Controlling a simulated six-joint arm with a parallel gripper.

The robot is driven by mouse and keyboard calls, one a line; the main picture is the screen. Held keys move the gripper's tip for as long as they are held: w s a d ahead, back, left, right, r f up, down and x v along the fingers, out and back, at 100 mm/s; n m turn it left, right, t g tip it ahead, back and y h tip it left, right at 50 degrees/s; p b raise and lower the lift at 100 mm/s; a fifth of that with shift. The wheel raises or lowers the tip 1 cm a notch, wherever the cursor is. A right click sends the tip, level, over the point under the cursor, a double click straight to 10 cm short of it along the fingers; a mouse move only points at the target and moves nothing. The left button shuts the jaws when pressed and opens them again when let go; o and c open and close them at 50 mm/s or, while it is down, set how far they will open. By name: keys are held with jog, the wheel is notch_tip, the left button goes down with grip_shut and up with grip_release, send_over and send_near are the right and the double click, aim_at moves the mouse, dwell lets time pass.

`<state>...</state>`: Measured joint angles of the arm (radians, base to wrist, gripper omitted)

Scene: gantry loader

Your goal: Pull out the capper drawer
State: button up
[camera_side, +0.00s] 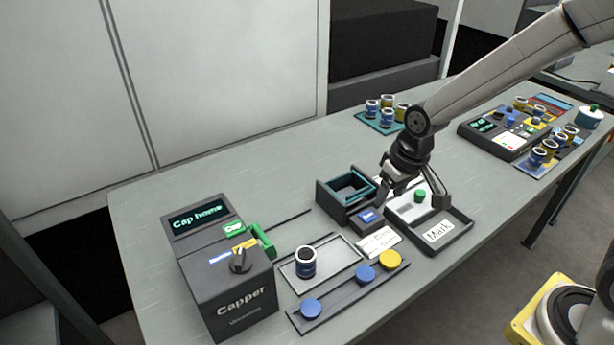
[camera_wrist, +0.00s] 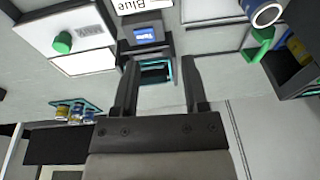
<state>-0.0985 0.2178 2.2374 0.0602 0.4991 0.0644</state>
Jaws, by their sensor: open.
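The capper (camera_side: 235,295) is a dark box at the left of the table, with a lit "Cap home" display. A green handle (camera_side: 262,241) stands out from its right side; in the wrist view the handle (camera_wrist: 262,45) is at the upper right, beside the dark capper (camera_wrist: 292,75). I cannot tell how far the drawer is out. My gripper (camera_side: 414,192) is above the table near the Mark station, well to the right of the handle. In the wrist view its two fingers (camera_wrist: 161,65) are apart with nothing between them.
A teal-lined open box (camera_side: 331,204) and the Mark station (camera_side: 462,232) with a green button are near my gripper. A strip with blue and yellow caps (camera_side: 335,299) lies in front. Bare table (camera_side: 190,185) is behind the capper.

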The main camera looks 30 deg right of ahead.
jog(key=w+a+g, duration=0.1)
jog(key=w+a, duration=0.8)
jog(key=g+y, duration=0.1)
jog(key=y, duration=0.1)
send_near(261, 232)
jog(key=shift+w+a+f, duration=0.15)
jog(key=shift+a+f, duration=0.05)
jog(key=shift+f, duration=0.2)
jog(key=shift+x, duration=3.9)
jog(key=shift+d, duration=0.1)
grip_shut()
